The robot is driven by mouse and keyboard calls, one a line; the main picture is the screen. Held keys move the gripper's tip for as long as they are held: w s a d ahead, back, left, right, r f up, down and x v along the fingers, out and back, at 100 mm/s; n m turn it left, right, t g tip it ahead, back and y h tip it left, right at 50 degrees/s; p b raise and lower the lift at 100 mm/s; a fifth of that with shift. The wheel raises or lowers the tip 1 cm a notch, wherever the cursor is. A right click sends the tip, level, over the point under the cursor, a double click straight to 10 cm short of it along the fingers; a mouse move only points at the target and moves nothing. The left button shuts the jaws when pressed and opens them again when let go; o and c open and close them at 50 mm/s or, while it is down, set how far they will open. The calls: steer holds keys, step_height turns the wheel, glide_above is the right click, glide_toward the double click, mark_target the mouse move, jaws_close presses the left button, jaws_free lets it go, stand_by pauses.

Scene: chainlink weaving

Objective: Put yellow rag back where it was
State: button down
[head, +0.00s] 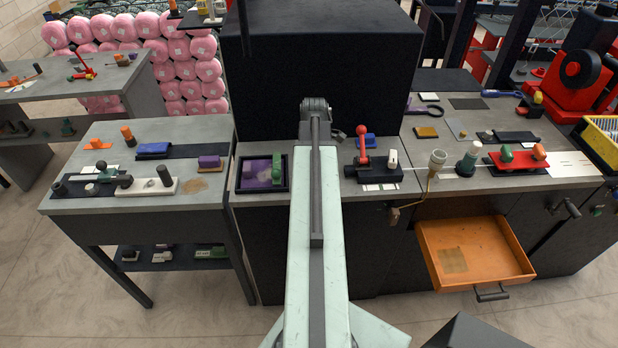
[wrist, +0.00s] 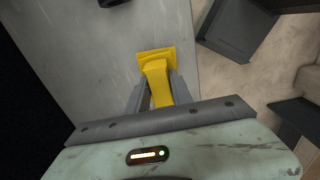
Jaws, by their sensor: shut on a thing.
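The yellow rag (wrist: 156,56) shows in the wrist view as a bright yellow piece with a flat, wider far end. My gripper (wrist: 158,88) is shut on its narrower near part, with a grey finger on either side. The rag is over or on a plain grey surface (wrist: 85,50); I cannot tell whether it touches it. In the head view my arm reaches away from me, and the gripper and rag are hidden. An orange drawer (head: 510,262) stands open at the right, with a brownish square patch (head: 453,260) on its floor.
The left workbench (head: 90,212) carries several fixtures and blocks. A tall black cabinet (head: 260,80) rises behind my arm. Floor is open in front.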

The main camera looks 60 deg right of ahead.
steer(key=shift+s+f+b, duration=0.15)
steer(key=shift+f, duration=0.35)
steer(key=shift+s+f+b, duration=0.15)
steer(key=shift+f, duration=0.35)
steer(key=shift+r, duration=0.2)
steer(key=shift+w+a, duration=0.15)
steer(key=shift+w, duration=0.15)
steer(key=shift+f, duration=0.15)
steer(key=c, duration=1.1)
jaws_free()
steer(key=shift+s, duration=0.1)
step_height(320, 180, up, 12)
steer(key=p, duration=1.2)
steer(key=shift+r+p, duration=0.25)
steer(key=shift+p, duration=0.05)
